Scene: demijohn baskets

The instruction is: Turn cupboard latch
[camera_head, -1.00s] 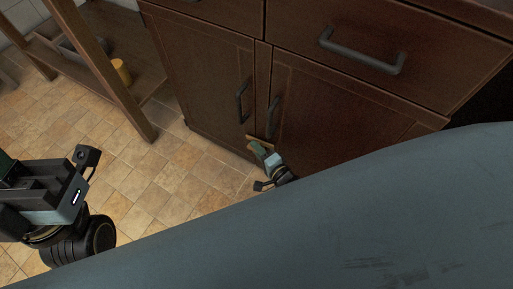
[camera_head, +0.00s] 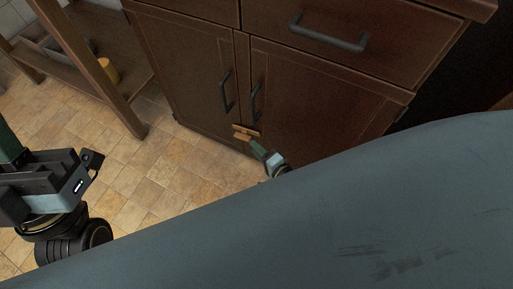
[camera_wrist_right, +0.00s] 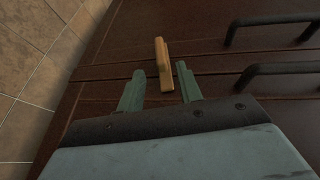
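The wooden cupboard latch (camera_head: 246,131) sits low on the cupboard front, below the two door handles. In the right wrist view the latch (camera_wrist_right: 162,58) lies across the seam between the doors. My right gripper (camera_head: 258,147) is at the latch; in its wrist view the green fingers (camera_wrist_right: 160,71) are apart, with the latch's near end in the gap between them. I cannot tell whether either finger touches it. My left gripper (camera_head: 88,168) is at the left, over the floor, away from the cupboard; its finger opening is not clear.
The dark brown cupboard has a left door handle (camera_head: 225,92), a right door handle (camera_head: 255,102) and a drawer handle (camera_head: 328,36) above. Tiled floor (camera_head: 150,175) is clear between.

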